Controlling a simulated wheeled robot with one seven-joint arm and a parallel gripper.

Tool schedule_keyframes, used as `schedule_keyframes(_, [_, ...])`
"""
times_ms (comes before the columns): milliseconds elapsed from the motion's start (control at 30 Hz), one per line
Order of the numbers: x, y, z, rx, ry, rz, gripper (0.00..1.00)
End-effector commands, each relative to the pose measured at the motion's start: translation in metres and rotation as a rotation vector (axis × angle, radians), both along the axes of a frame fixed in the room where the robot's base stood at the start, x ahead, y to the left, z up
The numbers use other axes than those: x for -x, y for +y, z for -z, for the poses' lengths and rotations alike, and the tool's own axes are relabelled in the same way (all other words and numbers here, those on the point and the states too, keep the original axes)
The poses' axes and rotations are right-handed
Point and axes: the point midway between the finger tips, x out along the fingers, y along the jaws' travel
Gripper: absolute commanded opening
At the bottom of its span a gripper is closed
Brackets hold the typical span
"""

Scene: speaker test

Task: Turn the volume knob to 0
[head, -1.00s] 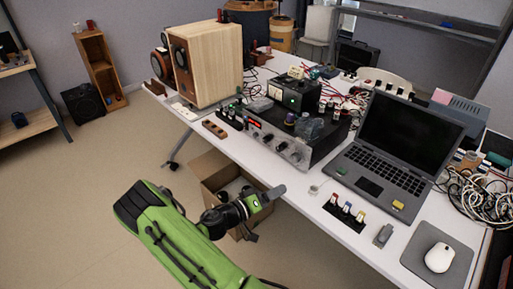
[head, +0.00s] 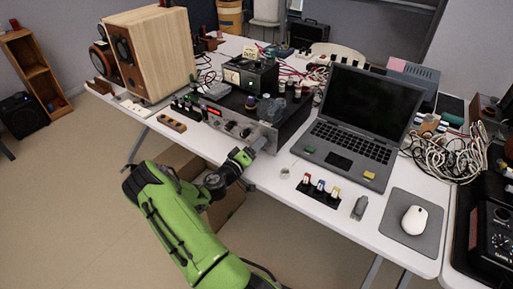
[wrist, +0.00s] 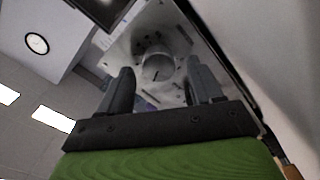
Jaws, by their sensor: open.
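The volume knob (wrist: 157,67) is a round silver knob with a dark pointer line, on a metal front panel with markings around it, in the wrist view. The black amplifier (head: 290,118) with a silver front and red display stands on the table in the head view. My gripper (head: 256,146) is at the right part of its front panel and hides the knob there. In the wrist view my gripper (wrist: 160,85) is open. Its two dark fingers point at the panel, with the knob between and a little beyond their tips. I cannot tell whether they touch it.
The white table (head: 290,201) holds a wooden speaker (head: 160,50) left, and an open laptop (head: 368,110) right of the amplifier.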

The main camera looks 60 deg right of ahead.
Motion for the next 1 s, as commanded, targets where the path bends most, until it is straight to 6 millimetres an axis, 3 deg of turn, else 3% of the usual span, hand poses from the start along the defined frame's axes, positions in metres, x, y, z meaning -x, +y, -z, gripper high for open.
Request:
schedule_keyframes(100, [0.0017,-0.0091,0.0,0.0,-0.001,0.001,0.65])
schedule_keyframes(333, [0.0015,-0.0101,-0.0004,0.0,0.0,0.0,0.65])
schedule_keyframes(700, [0.0015,-0.0096,-0.0001,-0.001,0.0,-0.001,0.1])
schedule_keyframes(1000, [0.0012,-0.0093,-0.0001,-0.006,0.035,-0.001,0.09])
